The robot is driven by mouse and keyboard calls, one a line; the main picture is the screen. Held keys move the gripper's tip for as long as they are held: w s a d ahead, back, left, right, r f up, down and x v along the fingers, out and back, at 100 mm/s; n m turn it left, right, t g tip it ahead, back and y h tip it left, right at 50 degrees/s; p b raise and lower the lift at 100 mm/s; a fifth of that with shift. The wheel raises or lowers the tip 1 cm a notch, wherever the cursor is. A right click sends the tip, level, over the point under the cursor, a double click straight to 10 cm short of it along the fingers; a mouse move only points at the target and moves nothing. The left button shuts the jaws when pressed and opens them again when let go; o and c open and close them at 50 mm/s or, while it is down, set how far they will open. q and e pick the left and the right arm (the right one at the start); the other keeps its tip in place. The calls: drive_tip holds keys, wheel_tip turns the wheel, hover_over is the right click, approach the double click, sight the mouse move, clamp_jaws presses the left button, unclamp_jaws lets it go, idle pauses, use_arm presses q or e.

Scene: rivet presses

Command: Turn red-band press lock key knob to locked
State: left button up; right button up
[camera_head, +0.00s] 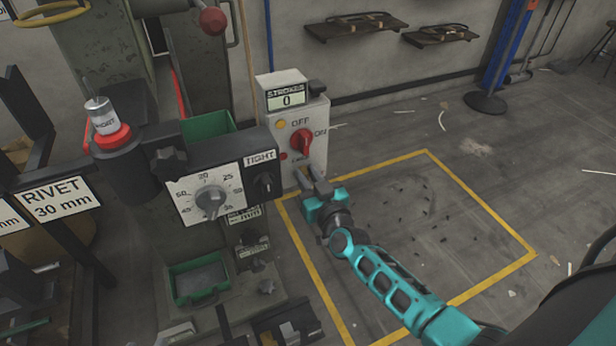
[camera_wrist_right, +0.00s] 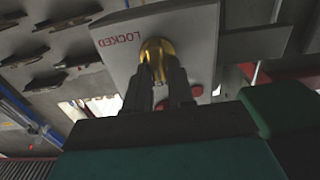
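The press's grey control box (camera_head: 312,125) stands left of centre in the head view. In the right wrist view, a brass key knob (camera_wrist_right: 157,52) sits on the box face beside upside-down red "LOCKED" lettering (camera_wrist_right: 121,39). My right gripper (camera_head: 309,177) is at the box's lower end, its fingers spread, and hides the knob in the head view. In the wrist view, the dark fingertips of the right gripper (camera_wrist_right: 158,72) lie on either side of the knob's near part; I cannot tell whether they touch it. My left gripper is not in view.
A red selector (camera_head: 301,140) and a "STROKES 0" display (camera_head: 287,97) are above the gripper. A dial panel (camera_head: 206,196) and green bin (camera_head: 199,279) stand to the left. The floor inside the yellow outline (camera_head: 482,203) is mostly clear.

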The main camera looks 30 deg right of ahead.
clamp_jaws()
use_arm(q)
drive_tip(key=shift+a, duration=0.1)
use_arm(e)
drive_tip(key=shift+m, duration=0.3)
use_arm(q)
drive_tip(key=b, duration=0.1)
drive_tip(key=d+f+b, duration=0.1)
drive_tip(key=b, duration=0.1)
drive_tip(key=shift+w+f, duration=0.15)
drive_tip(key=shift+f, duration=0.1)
use_arm(e)
drive_tip(key=m, duration=0.5)
drive_tip(key=d+f+m, duration=0.1)
drive_tip(key=m, duration=1.1)
drive_tip(key=shift+s+d+f, duration=0.1)
drive_tip(key=shift+d+f, duration=0.15)
drive_tip(key=shift+f, duration=0.05)
drive_tip(key=shift+m, duration=0.3)
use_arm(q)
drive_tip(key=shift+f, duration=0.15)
use_arm(e)
drive_tip(key=shift+o, duration=2)
unclamp_jaws()
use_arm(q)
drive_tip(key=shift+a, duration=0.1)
use_arm(e)
drive_tip(key=shift+s, duration=0.1)
